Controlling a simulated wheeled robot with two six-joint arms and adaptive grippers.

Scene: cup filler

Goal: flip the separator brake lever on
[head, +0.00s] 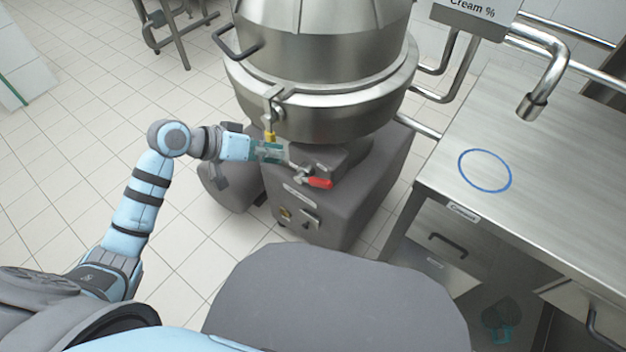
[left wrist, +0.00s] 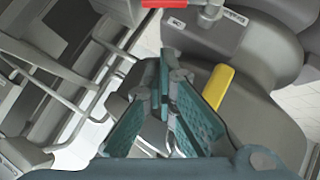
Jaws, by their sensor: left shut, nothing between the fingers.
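The separator (head: 320,60) is a large steel bowl on a grey base (head: 340,210). A lever with a yellow grip (head: 270,136) hangs from a bracket at the bowl's rim. A lever with a red handle (head: 318,183) sits lower on the base, above a small label. I cannot read which is the brake lever. My left gripper (head: 280,153) is shut and empty, just below the yellow grip and up-left of the red handle. In the left wrist view the yellow grip (left wrist: 217,87) is right of the shut fingers (left wrist: 173,72); contact is unclear. The red handle (left wrist: 164,3) is at the top edge. My right gripper is out of view.
A steel counter (head: 550,150) with a blue ring mark (head: 485,170) stands at the right, under a bent pipe spout (head: 545,85). A loop handle (head: 235,42) sticks out of the bowl's left side. The tiled floor at the left is mostly clear.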

